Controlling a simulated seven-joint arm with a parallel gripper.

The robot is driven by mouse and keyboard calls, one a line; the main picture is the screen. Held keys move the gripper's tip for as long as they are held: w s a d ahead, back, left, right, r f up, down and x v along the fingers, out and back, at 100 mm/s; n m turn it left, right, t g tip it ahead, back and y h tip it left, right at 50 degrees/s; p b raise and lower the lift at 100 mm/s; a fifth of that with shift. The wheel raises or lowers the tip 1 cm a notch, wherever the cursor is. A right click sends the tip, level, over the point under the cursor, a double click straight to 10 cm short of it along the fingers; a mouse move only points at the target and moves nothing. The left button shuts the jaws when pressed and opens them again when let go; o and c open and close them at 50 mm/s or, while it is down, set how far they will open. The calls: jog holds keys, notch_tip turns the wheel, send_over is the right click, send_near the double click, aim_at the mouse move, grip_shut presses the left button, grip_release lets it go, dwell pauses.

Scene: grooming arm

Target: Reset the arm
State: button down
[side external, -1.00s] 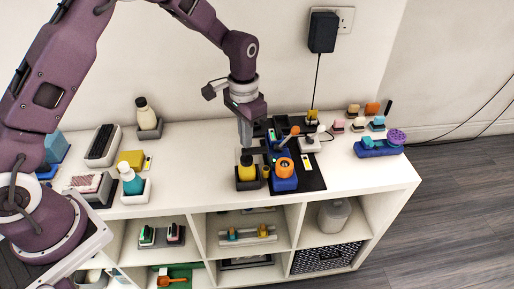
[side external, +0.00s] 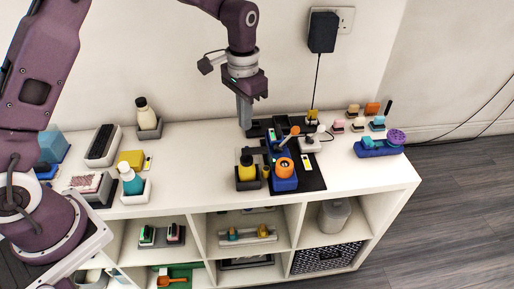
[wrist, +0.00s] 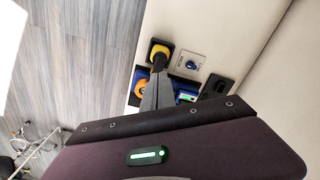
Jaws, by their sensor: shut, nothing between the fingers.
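My gripper (side external: 244,122) is shut and empty. It points down above the back left part of the black mat (side external: 312,181) on the white shelf top. Below and in front of it stand a yellow bottle with a black top (side external: 247,171) and a blue holder with an orange ring (side external: 284,168). In the wrist view, my gripper's closed fingers (wrist: 150,102) lie in front of a black and yellow item (wrist: 160,50), with the orange ring (wrist: 141,88) partly showing beside them. The fingers hide part of the mat.
A cream bottle (side external: 146,115) stands back left. A yellow block (side external: 131,158) and a teal bottle (side external: 131,180) stand further forward. A blue tray with a purple brush (side external: 379,144) sits at right. A black charger (side external: 323,32) hangs from the wall socket, its cable running down.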

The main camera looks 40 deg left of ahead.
jog(key=s+a+r+t, duration=0.1)
jog(key=s+r+t, duration=0.1)
jog(key=s+r, duration=0.6)
jog(key=s+a+r+n+t, duration=0.1)
jog(key=s+r, duration=0.2)
jog(key=s, duration=0.7)
jog(key=s+a+r+n+t, duration=0.1)
jog(key=s+r, duration=0.3)
jog(key=s, duration=0.7)
jog(key=shift+s+a+r+n+t, duration=0.15)
jog(key=shift+a+r+n+t, duration=0.15)
jog(key=shift+n+t, duration=0.35)
